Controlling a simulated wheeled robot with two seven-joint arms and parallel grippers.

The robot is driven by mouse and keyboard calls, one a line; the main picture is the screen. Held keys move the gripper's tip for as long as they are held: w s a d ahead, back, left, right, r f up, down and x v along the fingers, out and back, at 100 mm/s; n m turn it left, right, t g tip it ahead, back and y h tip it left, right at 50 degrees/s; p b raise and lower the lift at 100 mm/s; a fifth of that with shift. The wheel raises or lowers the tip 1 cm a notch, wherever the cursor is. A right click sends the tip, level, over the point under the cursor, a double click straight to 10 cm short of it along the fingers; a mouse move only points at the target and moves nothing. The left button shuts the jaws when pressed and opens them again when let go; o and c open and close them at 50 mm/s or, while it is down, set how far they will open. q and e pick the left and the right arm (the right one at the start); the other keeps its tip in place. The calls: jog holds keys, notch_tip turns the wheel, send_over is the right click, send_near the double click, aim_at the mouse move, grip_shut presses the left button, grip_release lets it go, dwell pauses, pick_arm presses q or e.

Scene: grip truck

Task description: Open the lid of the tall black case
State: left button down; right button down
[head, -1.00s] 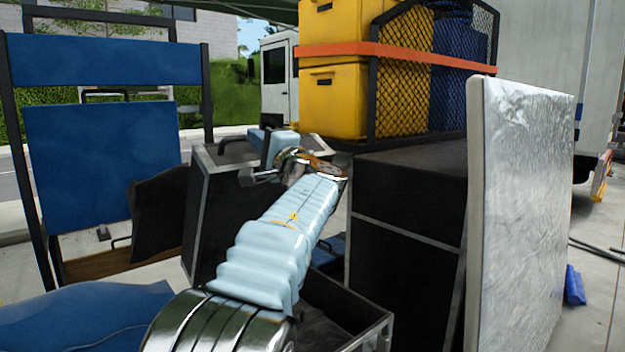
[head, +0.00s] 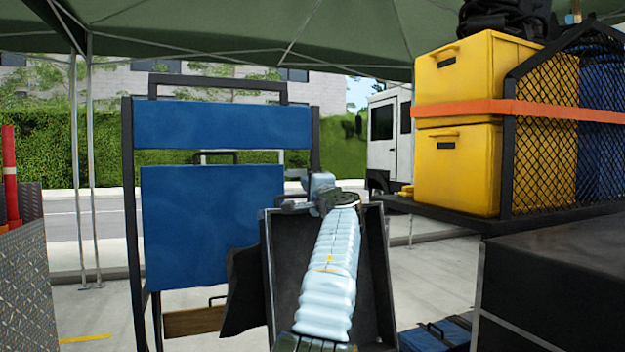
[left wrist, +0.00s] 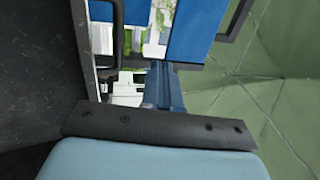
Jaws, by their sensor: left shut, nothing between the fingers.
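The tall black case's lid (head: 290,258) stands raised in the head view, its dark inner face and pale rim toward me. The case body is out of the head view now. My left arm reaches up in front of the lid and hides its middle. My left gripper (head: 320,184) is at the lid's top edge, shut with nothing held. In the left wrist view the blue fingers (left wrist: 165,88) are close together, and the dark lid face (left wrist: 40,60) with its metal edge fills the left side. Whether the fingers touch the lid I cannot tell. My right gripper is not in view.
A blue panelled rack (head: 215,225) stands behind the lid to the left. Yellow boxes (head: 458,170) under an orange strap sit on a dark shelf to the right, above a large black case (head: 560,280). A blue bag (head: 432,336) lies low at right.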

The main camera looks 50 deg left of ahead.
pick_arm(q)
jog(key=shift+w+a+f, duration=0.15)
jog(key=shift+w+a, duration=0.1)
jog(key=shift+a, duration=0.3)
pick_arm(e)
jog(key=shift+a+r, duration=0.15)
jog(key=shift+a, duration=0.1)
